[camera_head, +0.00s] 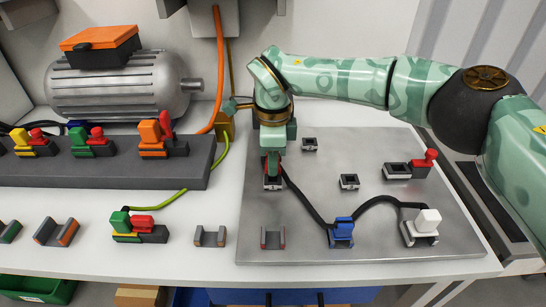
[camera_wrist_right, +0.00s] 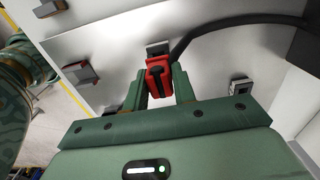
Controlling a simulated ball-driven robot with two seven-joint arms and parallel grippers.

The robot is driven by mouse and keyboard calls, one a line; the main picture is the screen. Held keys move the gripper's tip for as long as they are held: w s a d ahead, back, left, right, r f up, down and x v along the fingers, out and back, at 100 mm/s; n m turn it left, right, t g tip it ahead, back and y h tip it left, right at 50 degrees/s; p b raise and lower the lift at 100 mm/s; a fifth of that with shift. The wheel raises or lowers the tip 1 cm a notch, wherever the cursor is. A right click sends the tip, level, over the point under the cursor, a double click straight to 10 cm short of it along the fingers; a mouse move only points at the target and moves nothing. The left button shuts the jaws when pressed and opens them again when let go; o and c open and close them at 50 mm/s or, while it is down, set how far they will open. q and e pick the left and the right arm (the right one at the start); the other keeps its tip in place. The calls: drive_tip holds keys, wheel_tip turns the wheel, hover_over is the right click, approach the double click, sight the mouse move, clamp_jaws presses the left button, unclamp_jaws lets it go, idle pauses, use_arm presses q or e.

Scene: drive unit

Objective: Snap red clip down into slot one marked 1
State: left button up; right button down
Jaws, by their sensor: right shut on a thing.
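My right gripper (camera_head: 272,157) reaches down over the left part of the grey metal plate (camera_head: 310,215). It is shut on the red clip (camera_head: 274,168), which is mostly hidden by the fingers. In the right wrist view, the red clip (camera_wrist_right: 158,76) is between the two green fingers, right at a small dark slot holder (camera_wrist_right: 158,48) on the plate. Whether the clip is seated in it, or just above it, I cannot tell. A black cable (camera_head: 305,202) runs from the clip to the blue clip (camera_head: 341,227). No slot numbers are readable. My left gripper is not in view.
A white clip (camera_head: 427,220) sits at the plate's right front. Empty holders (camera_head: 349,182) stand on the plate, another (camera_head: 272,236) at front. A red-knobbed block (camera_head: 424,164) stands at right. A motor (camera_head: 130,88) and grey rail (camera_head: 110,173) with coloured clips fill the left.

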drive_tip(key=shift+f, duration=0.25)
idle(0.5)
drive_tip(key=shift+f+b, duration=0.4)
drive_tip(key=shift+f, duration=0.8)
drive_tip(key=shift+f, duration=0.1)
drive_tip(key=c, duration=1.1)
unclamp_jaws()
drive_tip(key=shift+o, duration=0.2)
